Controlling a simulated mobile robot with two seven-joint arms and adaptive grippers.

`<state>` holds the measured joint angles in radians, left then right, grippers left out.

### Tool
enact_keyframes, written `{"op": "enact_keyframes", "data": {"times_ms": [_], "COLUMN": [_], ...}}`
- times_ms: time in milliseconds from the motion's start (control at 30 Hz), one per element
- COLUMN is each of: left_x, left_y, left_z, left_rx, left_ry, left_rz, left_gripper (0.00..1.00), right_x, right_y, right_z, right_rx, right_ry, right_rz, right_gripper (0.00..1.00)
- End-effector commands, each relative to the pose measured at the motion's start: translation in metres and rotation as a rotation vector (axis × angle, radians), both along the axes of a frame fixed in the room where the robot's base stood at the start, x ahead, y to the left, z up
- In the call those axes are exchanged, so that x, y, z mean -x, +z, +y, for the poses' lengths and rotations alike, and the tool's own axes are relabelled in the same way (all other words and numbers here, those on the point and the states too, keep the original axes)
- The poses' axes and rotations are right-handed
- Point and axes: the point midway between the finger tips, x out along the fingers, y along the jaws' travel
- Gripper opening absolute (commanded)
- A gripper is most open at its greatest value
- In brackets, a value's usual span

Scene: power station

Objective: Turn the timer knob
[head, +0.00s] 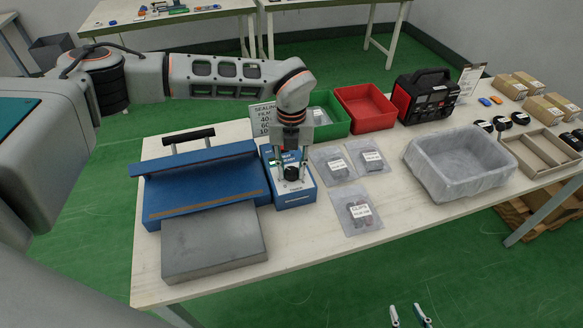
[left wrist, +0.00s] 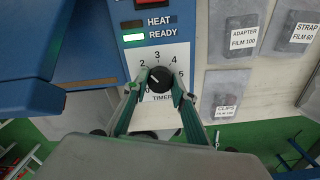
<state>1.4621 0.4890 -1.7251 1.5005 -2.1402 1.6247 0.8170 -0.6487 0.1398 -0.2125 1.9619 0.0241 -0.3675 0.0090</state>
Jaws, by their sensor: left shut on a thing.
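The timer knob (left wrist: 159,79) is a round black dial with a white pointer mark, on a white numbered face labelled TIMER. It sits on the blue control box (head: 304,193) beside the sealer. In the left wrist view its pointer aims up and left, near the 2. My left gripper (head: 291,176) comes down from above, its fingers shut on the knob from both sides; it also shows in the left wrist view (left wrist: 160,90). The green READY light (left wrist: 163,35) is lit, and the HEAT light (left wrist: 158,21) looks dark. My right gripper (head: 408,317) is at the bottom of the head view, fingertips apart, empty.
The blue sealer (head: 205,190) with a black handle and a grey metal block (head: 213,243) stand left of the box. Labelled bags (head: 357,210) lie to the right. A grey lined bin (head: 459,165), a red bin (head: 364,107) and a green bin (head: 327,124) stand farther off.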

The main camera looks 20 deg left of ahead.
Motion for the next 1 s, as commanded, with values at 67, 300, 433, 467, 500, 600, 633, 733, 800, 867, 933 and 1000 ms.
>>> {"op": "enact_keyframes", "data": {"times_ms": [67, 300, 433, 467, 500, 600, 633, 733, 800, 867, 933, 1000], "left_x": [0.0000, -0.0002, 0.0001, 0.0001, 0.0002, -0.0001, -0.0001, 0.0000, 0.0000, 0.0000, 0.0000, 0.0000], "left_y": [0.0005, 0.0009, 0.0006, 0.0005, 0.0005, 0.0006, 0.0006, 0.0005, 0.0005, 0.0005, 0.0005, 0.0005], "left_z": [0.0000, 0.0000, 0.0002, 0.0002, 0.0002, 0.0000, 0.0001, 0.0003, 0.0004, 0.0004, 0.0003, 0.0002], "left_rx": [-0.001, 0.000, -0.001, -0.001, 0.000, 0.000, 0.000, -0.001, -0.001, -0.001, -0.001, 0.000], "left_ry": [-0.056, -0.259, -0.366, -0.390, -0.420, -0.489, -0.507, -0.561, -0.591, -0.613, -0.633, -0.647], "left_rz": [0.000, 0.000, 0.001, 0.001, 0.001, 0.000, 0.000, 0.000, 0.001, 0.001, 0.001, 0.001], "left_gripper": [0.04, 0.04, 0.04, 0.04, 0.04, 0.04, 0.04, 0.04, 0.04, 0.04, 0.04, 0.04], "right_x": [-0.0002, -0.0004, -0.0005, -0.0006, -0.0006, -0.0006, -0.0006, -0.0007, -0.0007, -0.0006, -0.0006, -0.0007], "right_y": [0.0007, 0.0020, 0.0028, 0.0030, 0.0033, 0.0037, 0.0038, 0.0043, 0.0045, 0.0046, 0.0047, 0.0048], "right_z": [0.0001, 0.0001, 0.0001, 0.0001, 0.0001, 0.0001, 0.0001, 0.0001, 0.0002, 0.0001, 0.0001, 0.0001], "right_rx": [0.000, 0.000, 0.000, 0.000, 0.000, -0.001, -0.001, -0.001, -0.001, -0.001, -0.001, -0.001], "right_ry": [0.000, 0.000, 0.000, 0.000, 0.000, 0.000, 0.000, 0.000, 0.000, 0.000, 0.000, 0.000], "right_rz": [-0.001, -0.001, -0.001, -0.001, -0.001, -0.002, -0.002, -0.002, -0.002, -0.002, -0.002, -0.002], "right_gripper": [0.33, 0.33, 0.33, 0.33, 0.33, 0.33, 0.33, 0.33, 0.33, 0.33, 0.33, 0.33]}}
